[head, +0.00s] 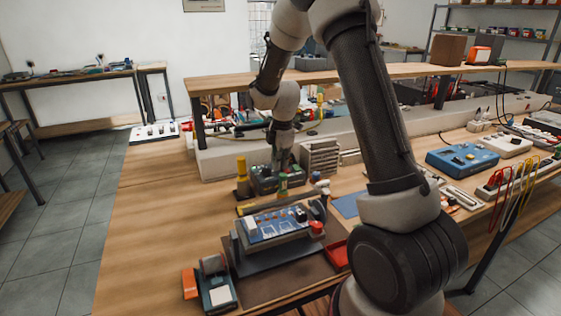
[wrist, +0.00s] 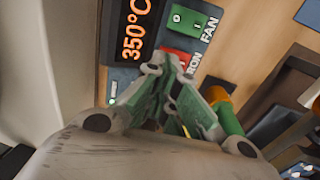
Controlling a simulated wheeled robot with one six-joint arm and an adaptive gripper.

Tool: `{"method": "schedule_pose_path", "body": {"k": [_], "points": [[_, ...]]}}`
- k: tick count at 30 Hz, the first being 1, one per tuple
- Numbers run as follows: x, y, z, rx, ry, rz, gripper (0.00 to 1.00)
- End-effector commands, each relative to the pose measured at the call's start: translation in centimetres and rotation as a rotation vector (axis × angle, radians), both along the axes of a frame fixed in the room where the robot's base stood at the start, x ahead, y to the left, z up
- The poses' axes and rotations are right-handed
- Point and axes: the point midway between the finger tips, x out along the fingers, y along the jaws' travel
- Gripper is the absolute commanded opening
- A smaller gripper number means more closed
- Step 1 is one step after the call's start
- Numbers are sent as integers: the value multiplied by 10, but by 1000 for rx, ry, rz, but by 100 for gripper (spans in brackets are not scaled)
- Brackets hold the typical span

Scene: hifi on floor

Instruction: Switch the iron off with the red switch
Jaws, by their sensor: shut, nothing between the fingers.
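The station (head: 265,180) is a dark box on the bench, under my gripper in the head view. In the wrist view its face carries an orange "350°C" display (wrist: 135,32), a green switch (wrist: 187,22) labelled FAN and the red switch (wrist: 184,54) by the label IRON. My gripper (wrist: 171,62) is shut and empty, with its fingertips over the red switch and partly covering it. I cannot tell whether they touch it or which way it is set. In the head view my gripper (head: 282,168) points down at the station.
A yellow cylinder (head: 242,175) stands left of the station. A blue panel device (head: 275,226) stands in front, with a red tray (head: 337,255) to its right. A raised shelf (head: 225,82) runs behind. The bench's left part (head: 150,210) is clear.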

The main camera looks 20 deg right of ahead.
Motion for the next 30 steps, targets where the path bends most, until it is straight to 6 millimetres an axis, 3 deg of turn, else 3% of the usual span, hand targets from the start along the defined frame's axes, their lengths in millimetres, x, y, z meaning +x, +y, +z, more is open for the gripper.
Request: {"method": "schedule_pose_path", "body": {"k": [13,30], "points": [[2,0,-7,0,2,0,0],[-14,0,-4,0,2,0,0]]}}
